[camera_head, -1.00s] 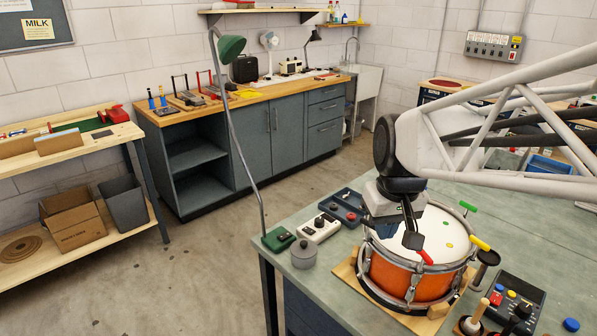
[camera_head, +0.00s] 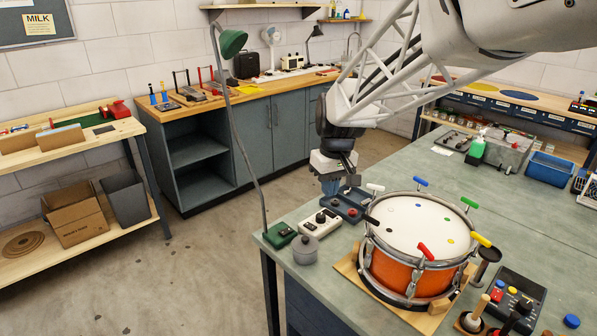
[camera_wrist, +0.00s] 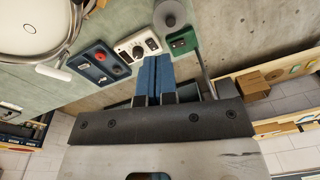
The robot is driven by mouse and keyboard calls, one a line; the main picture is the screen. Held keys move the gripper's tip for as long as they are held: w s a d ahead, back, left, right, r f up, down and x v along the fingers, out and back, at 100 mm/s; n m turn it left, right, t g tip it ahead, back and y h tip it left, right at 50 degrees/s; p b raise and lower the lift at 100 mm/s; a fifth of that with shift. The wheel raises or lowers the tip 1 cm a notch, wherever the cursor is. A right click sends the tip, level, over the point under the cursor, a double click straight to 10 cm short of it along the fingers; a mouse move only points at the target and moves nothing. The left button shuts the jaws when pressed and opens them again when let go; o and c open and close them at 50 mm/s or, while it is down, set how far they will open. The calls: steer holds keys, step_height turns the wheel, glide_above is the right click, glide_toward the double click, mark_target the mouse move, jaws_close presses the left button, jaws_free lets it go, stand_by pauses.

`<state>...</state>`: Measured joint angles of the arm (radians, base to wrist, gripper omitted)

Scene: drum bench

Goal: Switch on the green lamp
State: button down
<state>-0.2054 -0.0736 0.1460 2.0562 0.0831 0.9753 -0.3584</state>
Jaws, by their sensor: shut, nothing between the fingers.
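The green lamp has a green shade (camera_head: 232,42) high on a thin bent grey pole. Its green base (camera_head: 279,235) sits at the near left corner of the drum bench; the base also shows in the wrist view (camera_wrist: 181,42). A small dark detail is on top of the base, too small to make out. I see no glow from the shade. My gripper (camera_head: 331,188) is above the bench's left edge, to the right of the base and behind the white box. Its blue fingers (camera_wrist: 153,78) are together and empty, apart from the base.
The orange drum (camera_head: 404,273) with coloured tuning handles is to the right.

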mark_target(285, 231)
steer(key=w+a+f+n+g, duration=0.1)
steer(key=w+a+f+n, duration=0.2)
steer(key=w+a+f, duration=0.6)
steer(key=w+a, duration=0.2)
steer(key=w, duration=0.1)
steer(key=shift+w+a, duration=0.35)
steer(key=shift+a, duration=0.05)
steer(key=f, duration=0.9)
steer(key=s+a+f, duration=0.1)
steer(key=f, duration=0.4)
steer(key=shift+s+a, duration=0.1)
steer(key=shift+f, duration=0.15)
stand_by(0.3)
stand_by(0.4)
steer(key=shift+w+d+r, duration=0.3)
steer(key=shift+w+d, duration=0.15)
